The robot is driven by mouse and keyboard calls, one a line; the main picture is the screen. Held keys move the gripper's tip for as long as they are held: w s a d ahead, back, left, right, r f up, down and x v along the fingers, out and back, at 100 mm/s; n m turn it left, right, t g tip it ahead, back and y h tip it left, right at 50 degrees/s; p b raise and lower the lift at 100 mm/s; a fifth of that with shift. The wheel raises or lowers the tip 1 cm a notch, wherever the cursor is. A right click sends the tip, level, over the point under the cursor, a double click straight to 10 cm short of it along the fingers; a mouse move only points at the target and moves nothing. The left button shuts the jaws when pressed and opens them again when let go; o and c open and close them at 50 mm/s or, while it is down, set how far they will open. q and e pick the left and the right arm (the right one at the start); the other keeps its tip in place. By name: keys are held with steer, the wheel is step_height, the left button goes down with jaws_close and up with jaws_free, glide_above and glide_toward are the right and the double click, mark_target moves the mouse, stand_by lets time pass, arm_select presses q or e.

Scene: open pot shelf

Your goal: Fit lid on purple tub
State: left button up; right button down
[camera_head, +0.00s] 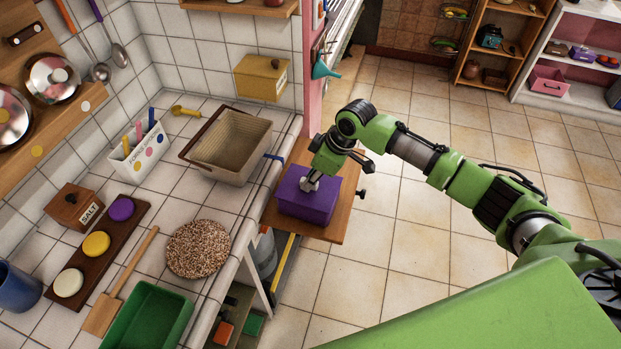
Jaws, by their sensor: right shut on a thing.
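The purple tub (305,207) stands on a wooden board beside the counter's right edge. Its top looks covered by a flat purple lid (322,187), in the same colour as the tub. I cannot tell from this view whether the lid sits fully down on the rim. My right gripper (310,184) points down at the middle of the lid. It is shut on the lid, and its fingertips hide the part they grip. My left gripper is not in view.
The wooden board (343,213) has little bare room around the tub. On the tiled counter, a beige basin (233,145), a speckled round mat (198,249) and a green tray (147,318) stand left of it. Open tiled floor (420,240) lies to the right.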

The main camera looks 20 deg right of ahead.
steer(key=shift+f, duration=0.35)
stand_by(0.6)
steer(key=c, duration=1.9)
jaws_free()
steer(key=shift+s, duration=0.1)
steer(key=v, duration=1.2)
steer(key=shift+a, duration=0.1)
